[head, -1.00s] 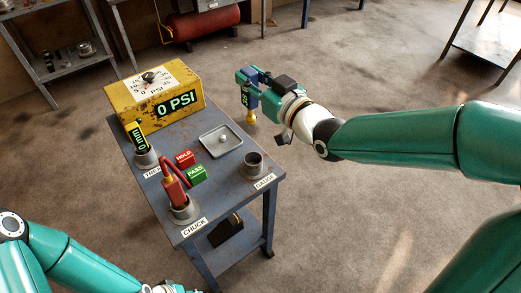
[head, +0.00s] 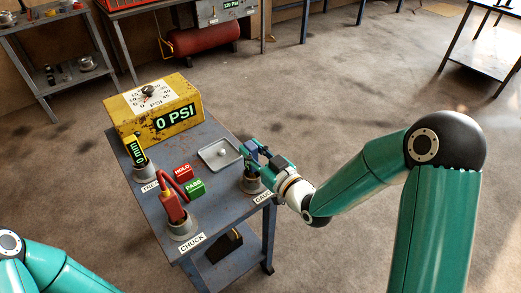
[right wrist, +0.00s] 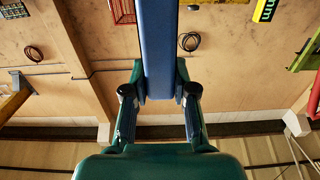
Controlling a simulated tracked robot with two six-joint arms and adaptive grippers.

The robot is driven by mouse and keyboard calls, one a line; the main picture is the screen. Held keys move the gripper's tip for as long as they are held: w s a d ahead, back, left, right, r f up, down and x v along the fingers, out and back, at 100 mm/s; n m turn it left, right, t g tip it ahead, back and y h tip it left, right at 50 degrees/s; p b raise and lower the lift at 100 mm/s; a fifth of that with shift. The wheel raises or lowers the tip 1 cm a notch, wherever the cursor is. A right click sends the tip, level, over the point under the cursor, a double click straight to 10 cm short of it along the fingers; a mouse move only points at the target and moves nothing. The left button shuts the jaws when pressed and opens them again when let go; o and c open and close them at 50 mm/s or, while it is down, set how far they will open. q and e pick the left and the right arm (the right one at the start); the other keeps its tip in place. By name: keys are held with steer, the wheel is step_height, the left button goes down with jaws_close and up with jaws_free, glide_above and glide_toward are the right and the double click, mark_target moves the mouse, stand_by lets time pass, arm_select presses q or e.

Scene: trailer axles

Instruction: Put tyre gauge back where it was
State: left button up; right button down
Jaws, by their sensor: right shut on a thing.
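The tyre gauge (head: 252,158) is blue and upright in the head view, at the round grey holder (head: 251,185) by the GAUGE label. Its yellow lower end does not show; it appears to be in the holder's mouth, but I cannot tell how deep. My right gripper (head: 261,160) is shut on the gauge's body, just above the holder. In the right wrist view the gauge (right wrist: 158,45) is a blue bar between the two dark fingers of that gripper (right wrist: 160,97). My left gripper is out of view; only its arm shows at the lower left.
Open floor lies to the right.

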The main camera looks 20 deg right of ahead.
steer(key=shift+f, duration=0.2)
steer(key=c, duration=0.9)
jaws_free()
steer(key=shift+c, duration=0.2)
steer(key=shift+s, duration=0.1)
